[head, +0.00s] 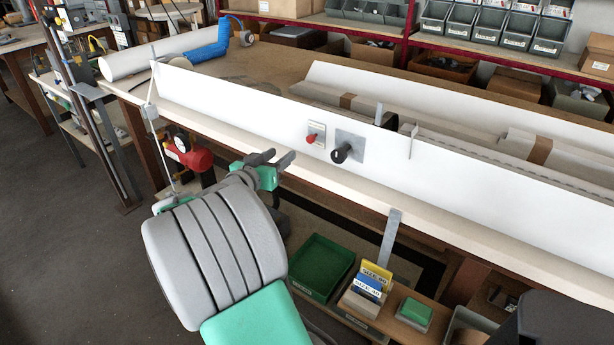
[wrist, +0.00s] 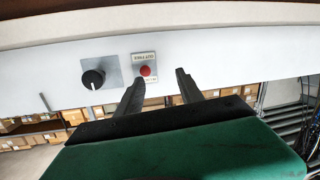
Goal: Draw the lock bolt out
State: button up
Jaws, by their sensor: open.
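A white profile (head: 240,108) stands along the bench front and carries two knobs. A red knob (head: 311,138) sits on a small labelled plate. To its right, a black knob (head: 340,155) sticks out of a square grey plate. My gripper (head: 279,158) is open and empty, left of and in front of both knobs. The black knob (wrist: 94,78) lies left of the fingers there.
The bench's pale front edge (head: 440,232) runs below the profile. A metal tab (head: 411,140) stands on the profile farther right. A red and white device (head: 188,153) hangs left of my gripper. Below are a green bin (head: 322,268) and size cards (head: 373,278).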

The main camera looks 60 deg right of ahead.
aim_at(309, 141)
jog(key=shift+m+g+h, duration=0.3)
jog(key=shift+g+h, duration=0.3)
jog(key=shift+h, duration=0.3)
jog(key=s+d, duration=0.1)
jog(key=d, duration=0.2)
jog(key=s+d, duration=0.1)
jog(key=d, duration=0.2)
jog(key=s+d, duration=0.1)
jog(key=d, duration=0.3)
jog(key=shift+s+f+p, duration=0.1)
jog(key=shift+s+p, duration=0.1)
jog(key=shift+p, duration=0.1)
jog(key=shift+a, duration=0.1)
grip_shut()
